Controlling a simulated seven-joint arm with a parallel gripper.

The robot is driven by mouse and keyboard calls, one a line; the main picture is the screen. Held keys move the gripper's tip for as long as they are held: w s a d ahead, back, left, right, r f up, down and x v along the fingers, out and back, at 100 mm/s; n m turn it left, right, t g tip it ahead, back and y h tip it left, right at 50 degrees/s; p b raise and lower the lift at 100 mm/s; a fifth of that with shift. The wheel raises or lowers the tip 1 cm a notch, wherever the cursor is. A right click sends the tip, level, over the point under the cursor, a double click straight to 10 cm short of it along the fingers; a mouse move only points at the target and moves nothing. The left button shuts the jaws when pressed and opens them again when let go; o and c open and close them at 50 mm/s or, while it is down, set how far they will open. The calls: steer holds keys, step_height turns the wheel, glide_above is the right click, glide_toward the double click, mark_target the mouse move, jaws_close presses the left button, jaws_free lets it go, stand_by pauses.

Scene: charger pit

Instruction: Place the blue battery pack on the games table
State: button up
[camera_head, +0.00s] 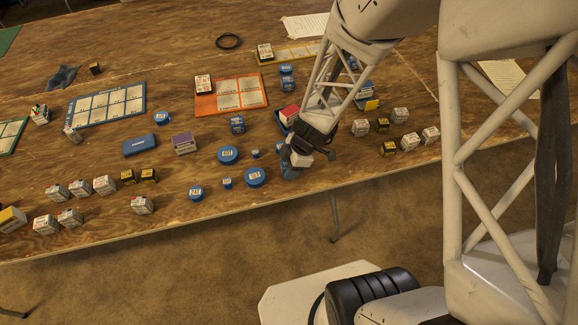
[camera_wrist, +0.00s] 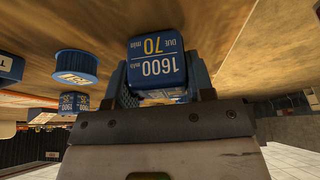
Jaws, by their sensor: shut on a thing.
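My gripper (camera_head: 301,155) is over the front edge of a long wooden table (camera_head: 180,215), and its jaws are shut on a blue battery pack. I cannot tell whether the pack touches the table. No sign in these frames tells which table is the games table.
Round blue lidded tubs (camera_head: 255,178) stand left of the gripper. Small white and black boxes (camera_head: 410,142) stand to its right. An orange card board (camera_head: 238,94) and a blue one (camera_head: 107,104) lie farther back. A purple box (camera_head: 184,143) is left. Bare wood shows between them.

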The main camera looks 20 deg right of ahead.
mark_target(286, 164)
steer(key=shift+r, duration=0.8)
step_height(286, 164, up, 2)
steer(key=shift+r, duration=0.1)
steer(key=s+d+r, duration=0.1)
steer(key=s, duration=1.5)
steer(key=shift+w, duration=0.1)
